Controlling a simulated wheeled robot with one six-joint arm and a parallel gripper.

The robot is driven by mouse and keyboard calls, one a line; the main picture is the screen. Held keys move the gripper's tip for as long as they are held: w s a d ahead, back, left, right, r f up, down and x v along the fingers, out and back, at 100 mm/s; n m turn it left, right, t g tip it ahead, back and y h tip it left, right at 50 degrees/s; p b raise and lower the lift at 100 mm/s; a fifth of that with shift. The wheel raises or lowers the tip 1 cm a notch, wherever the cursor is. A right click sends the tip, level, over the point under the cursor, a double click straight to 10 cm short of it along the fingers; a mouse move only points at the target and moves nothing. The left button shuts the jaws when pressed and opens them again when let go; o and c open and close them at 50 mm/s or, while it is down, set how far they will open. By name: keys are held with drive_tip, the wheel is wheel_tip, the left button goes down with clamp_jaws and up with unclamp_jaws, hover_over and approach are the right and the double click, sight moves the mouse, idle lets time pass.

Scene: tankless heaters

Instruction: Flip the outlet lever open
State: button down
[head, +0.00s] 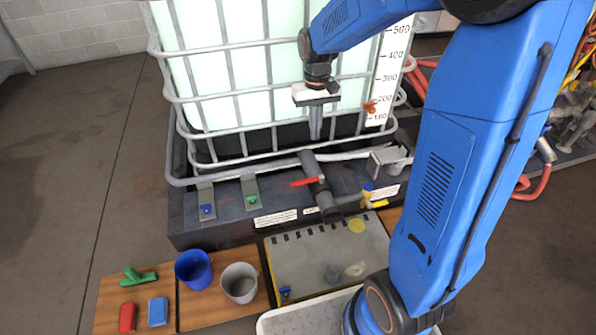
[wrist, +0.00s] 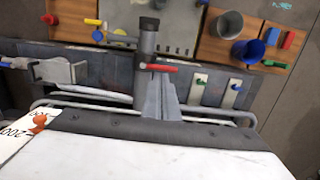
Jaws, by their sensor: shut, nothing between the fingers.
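A red lever (head: 304,182) sits on top of the grey outlet pipe (head: 311,166) at the tank's foot. It lies crosswise to the pipe and points left. In the wrist view the red lever (wrist: 160,68) shows just past my fingertips, beside the dark pipe (wrist: 148,42). My gripper (head: 316,136) points down in front of the tank cage, above and behind the lever. Its fingers (wrist: 160,84) are together, with nothing between them. In the head view it looks apart from the lever; the exact gap is hard to tell.
The caged white tank (head: 240,60) stands behind. A yellow lever (head: 376,204) and a grey bracket (head: 389,158) are right of the pipe. Blue (head: 207,210) and green (head: 250,200) small valves are left. A blue cup (head: 194,270) and grey cup (head: 239,283) stand in front.

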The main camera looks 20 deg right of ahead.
sight(305, 182)
drive_tip(key=w+a+f+g, duration=0.2)
drive_tip(key=w+f, duration=0.7)
drive_tip(key=f, duration=0.5)
drive_tip(key=shift+a, duration=0.7)
drive_tip(key=shift+w, duration=0.1)
drive_tip(key=x, duration=1)
drive_tip(key=shift+s, duration=0.25)
